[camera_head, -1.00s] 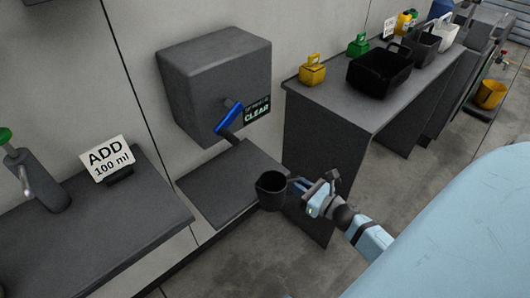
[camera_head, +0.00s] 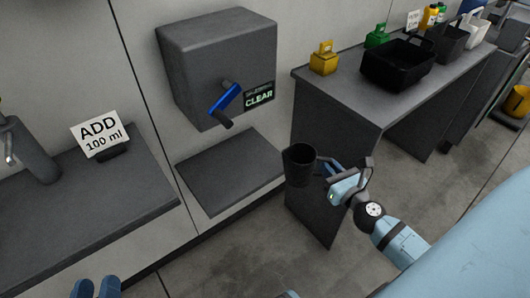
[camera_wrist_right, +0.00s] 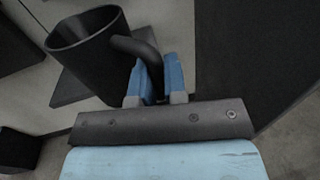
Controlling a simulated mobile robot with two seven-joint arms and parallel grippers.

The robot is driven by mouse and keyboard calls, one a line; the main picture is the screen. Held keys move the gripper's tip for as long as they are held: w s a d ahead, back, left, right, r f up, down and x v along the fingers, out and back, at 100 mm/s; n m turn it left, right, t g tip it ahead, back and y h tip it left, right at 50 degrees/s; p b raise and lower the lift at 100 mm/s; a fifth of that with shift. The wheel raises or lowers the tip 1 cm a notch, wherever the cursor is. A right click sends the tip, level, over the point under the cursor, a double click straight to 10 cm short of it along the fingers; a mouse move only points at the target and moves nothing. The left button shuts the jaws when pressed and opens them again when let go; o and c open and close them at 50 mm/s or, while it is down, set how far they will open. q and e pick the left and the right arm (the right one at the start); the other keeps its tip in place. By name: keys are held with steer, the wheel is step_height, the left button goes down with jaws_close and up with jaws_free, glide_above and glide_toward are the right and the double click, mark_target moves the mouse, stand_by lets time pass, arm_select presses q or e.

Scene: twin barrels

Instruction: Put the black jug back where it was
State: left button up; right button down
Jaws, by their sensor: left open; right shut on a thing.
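The black jug (camera_head: 300,166) is held upright in the air in the head view, in front of the dark counter's side and right of the shelf under the wall box. My right gripper (camera_head: 330,170) is shut on its handle. In the right wrist view the jug (camera_wrist_right: 92,52) is at the upper left, its curved handle between the blue fingers of my right gripper (camera_wrist_right: 160,80). The inside of the jug is dark, so its contents cannot be told. My left gripper (camera_head: 96,287) shows at the bottom left edge, open and empty, partly cut off by the frame.
A wall box (camera_head: 200,65) with a blue lever (camera_head: 224,101) and a CLEAR sign (camera_head: 259,96) hangs above a bare shelf (camera_head: 222,170). The left counter holds an ADD 100 ml sign (camera_head: 97,136). The right counter holds a yellow container (camera_head: 323,62), a green one (camera_head: 376,38) and a black basket (camera_head: 385,75).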

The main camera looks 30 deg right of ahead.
mark_target(312, 153)
steer(key=w, duration=0.2)
steer(key=w+p, duration=0.1)
steer(key=w, duration=0.3)
steer(key=shift+w+a+r, duration=0.25)
steer(key=shift+w+a, duration=0.05)
steer(key=w+f, duration=0.1)
steer(key=w, duration=0.3)
steer(key=w+f+b, duration=0.1)
steer(key=w, duration=0.3)
steer(key=w+a+f+b, duration=0.1)
steer(key=w, duration=0.3)
steer(key=shift+w+f, duration=0.2)
steer(key=shift+w, duration=0.05)
steer(key=shift+f, duration=0.25)
step_height(312, 153, down, 4)
steer(key=b, duration=0.3)
steer(key=shift+r, duration=0.15)
steer(key=shift+w, duration=0.2)
arm_select(q)
steer(key=shift+d+r+t+h, duration=0.5)
steer(key=shift+d+r+h, duration=0.2)
steer(key=shift+r+h, duration=0.15)
arm_select(e)
steer(key=shift+r, duration=0.1)
